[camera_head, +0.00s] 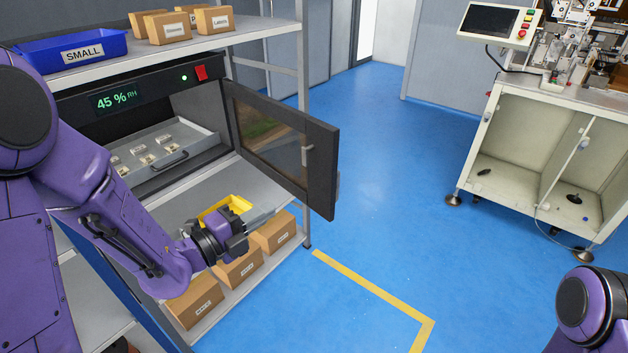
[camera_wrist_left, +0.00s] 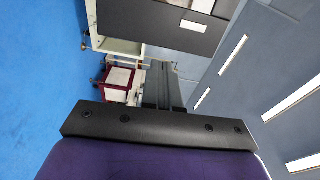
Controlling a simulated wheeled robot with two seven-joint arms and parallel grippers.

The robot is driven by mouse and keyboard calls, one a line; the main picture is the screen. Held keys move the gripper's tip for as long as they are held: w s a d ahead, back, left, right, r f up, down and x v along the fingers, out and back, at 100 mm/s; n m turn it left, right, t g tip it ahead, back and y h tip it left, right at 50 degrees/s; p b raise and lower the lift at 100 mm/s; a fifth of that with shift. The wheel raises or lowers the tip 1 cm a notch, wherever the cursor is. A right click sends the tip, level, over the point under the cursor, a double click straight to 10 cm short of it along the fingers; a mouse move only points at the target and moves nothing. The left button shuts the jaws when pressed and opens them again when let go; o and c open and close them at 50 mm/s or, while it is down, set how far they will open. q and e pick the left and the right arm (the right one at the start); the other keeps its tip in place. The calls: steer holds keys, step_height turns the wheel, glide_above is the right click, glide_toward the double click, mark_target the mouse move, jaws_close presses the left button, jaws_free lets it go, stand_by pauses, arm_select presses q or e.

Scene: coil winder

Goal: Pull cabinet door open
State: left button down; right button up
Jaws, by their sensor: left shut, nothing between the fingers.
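The dark cabinet has a display reading 45 % RH (camera_head: 116,98). Its black-framed door (camera_head: 322,165) with a window stands swung wide open, hinged on the right of the opening. A small light latch (camera_head: 308,148) shows on the door, and part of a handle (camera_head: 337,186) shows at its outer edge. My left gripper (camera_head: 272,207) is shut and empty, below and left of the door's free edge, apart from it. In the left wrist view its dark fingers (camera_wrist_left: 162,86) are together. My right gripper is out of view.
Inside the cabinet is a grey drawer (camera_head: 190,137) with small parts. A yellow bin (camera_head: 226,204) sits behind my left gripper, with cardboard boxes (camera_head: 238,268) below. A blue SMALL bin (camera_head: 70,50) is on the top shelf. Blue floor (camera_head: 390,200) is clear right of the door.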

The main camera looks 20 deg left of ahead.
mark_target(323, 177)
arm_select(q)
steer(key=p+x, duration=0.2)
steer(key=x, duration=0.2)
steer(key=p+x, duration=0.2)
steer(key=x, duration=0.2)
steer(key=p+x, duration=0.2)
steer(key=x, duration=0.3)
steer(key=shift+d+r, duration=0.25)
steer(key=shift+r, duration=0.15)
steer(key=shift+w+d+f, duration=0.1)
steer(key=shift+w+d, duration=0.05)
steer(key=shift+w, duration=0.2)
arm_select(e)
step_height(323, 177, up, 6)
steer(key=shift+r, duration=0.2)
arm_select(q)
steer(key=shift+w, duration=0.1)
